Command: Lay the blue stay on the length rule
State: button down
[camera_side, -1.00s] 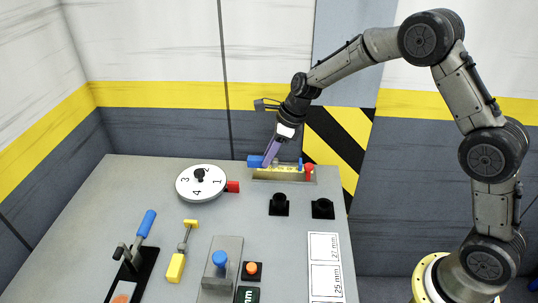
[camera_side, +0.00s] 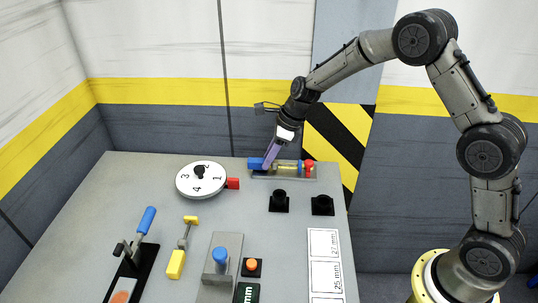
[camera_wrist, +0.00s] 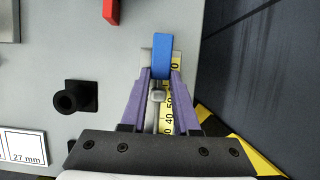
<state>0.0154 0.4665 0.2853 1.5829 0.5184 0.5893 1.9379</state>
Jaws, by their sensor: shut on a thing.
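The length rule (camera_side: 313,174) is a grey tray with a yellow scale at the back right of the table. In the wrist view, the yellow scale (camera_wrist: 168,117) with black numbers runs between my fingers. The blue stay (camera_side: 256,163) is at the rule's left end and also shows in the wrist view (camera_wrist: 162,52). My gripper (camera_side: 268,163) is shut on the near part of its blue block, between the purple fingertips (camera_wrist: 161,76). A small grey piece shows just behind the block. I cannot tell whether the stay fully touches the rule.
Two black holders (camera_side: 279,201) (camera_side: 323,205) stand in front. A white size card (camera_side: 325,265) lies nearer.

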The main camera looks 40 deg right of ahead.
jog(key=shift+f, duration=0.15)
jog(key=c, duration=0.6)
grip_release()
jog(key=v, duration=1.4)
jog(key=shift+f, duration=0.1)
